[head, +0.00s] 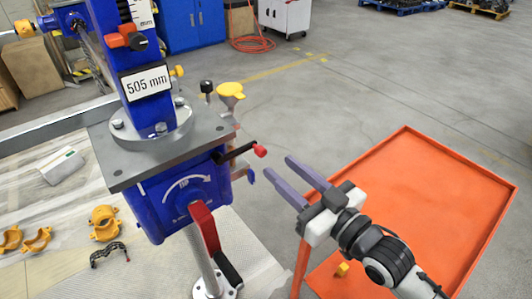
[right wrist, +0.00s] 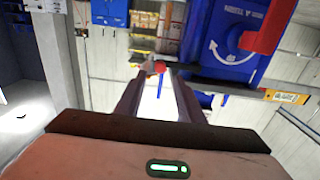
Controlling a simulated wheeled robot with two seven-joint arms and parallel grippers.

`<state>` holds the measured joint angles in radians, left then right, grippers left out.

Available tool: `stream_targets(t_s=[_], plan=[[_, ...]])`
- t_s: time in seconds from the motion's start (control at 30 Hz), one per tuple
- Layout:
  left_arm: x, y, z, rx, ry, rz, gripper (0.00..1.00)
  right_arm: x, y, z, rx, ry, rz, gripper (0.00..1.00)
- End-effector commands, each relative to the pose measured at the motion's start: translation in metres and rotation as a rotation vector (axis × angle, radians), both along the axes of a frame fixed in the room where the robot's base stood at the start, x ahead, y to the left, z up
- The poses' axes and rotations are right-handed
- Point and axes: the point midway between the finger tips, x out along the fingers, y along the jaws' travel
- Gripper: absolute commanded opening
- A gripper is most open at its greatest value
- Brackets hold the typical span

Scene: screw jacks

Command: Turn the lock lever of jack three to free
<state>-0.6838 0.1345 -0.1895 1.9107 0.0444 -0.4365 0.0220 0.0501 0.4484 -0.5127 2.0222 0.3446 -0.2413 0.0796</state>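A blue screw jack (head: 165,205) with a 505 mm display stands in the head view; I see no jack number. A black lever with a red ball knob (head: 260,151), likely the lock lever, sticks out from its right side. My right gripper (head: 278,166) is open and empty, just right of and below the knob, its fingers pointing at it. In the right wrist view the red knob (right wrist: 159,67) appears between the spread fingertips (right wrist: 160,78); whether they touch it, I cannot tell. My left gripper is not in view.
A red crank handle (head: 206,232) hangs at the jack's front. A yellow knob (head: 230,90) and a black knob (head: 206,87) rise near the plate's back right. An orange tray cart (head: 440,150) stands at right. Yellow clamps (head: 105,223) lie at lower left.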

Motion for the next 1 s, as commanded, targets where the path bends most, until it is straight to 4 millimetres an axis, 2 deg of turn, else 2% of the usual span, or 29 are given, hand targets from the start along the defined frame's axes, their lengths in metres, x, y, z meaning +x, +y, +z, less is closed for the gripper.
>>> stream_targets(t_s=[0.1, 0.3, 0.47, 0.73, 0.77, 0.97, 1.0], plan=[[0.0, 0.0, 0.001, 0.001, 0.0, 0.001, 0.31, 0.02, 0.015, 0.001, 0.001, 0.0, 0.0, 0.35], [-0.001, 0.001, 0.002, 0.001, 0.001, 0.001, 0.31, 0.044, 0.032, 0.0, -0.001, 0.0, -0.001, 0.35], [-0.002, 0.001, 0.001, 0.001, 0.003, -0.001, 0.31, 0.053, 0.038, 0.0, -0.002, 0.001, 0.0, 0.35], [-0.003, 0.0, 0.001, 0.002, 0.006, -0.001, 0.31, 0.054, 0.039, -0.001, -0.001, 0.002, 0.0, 0.35], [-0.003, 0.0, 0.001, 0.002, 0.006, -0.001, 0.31, 0.054, 0.039, -0.001, -0.002, 0.002, 0.0, 0.33], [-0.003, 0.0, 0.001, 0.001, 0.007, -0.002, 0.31, 0.054, 0.039, -0.001, -0.002, 0.002, 0.0, 0.0], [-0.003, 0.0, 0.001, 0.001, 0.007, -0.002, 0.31, 0.054, 0.039, -0.001, -0.002, 0.002, 0.0, 0.0]])
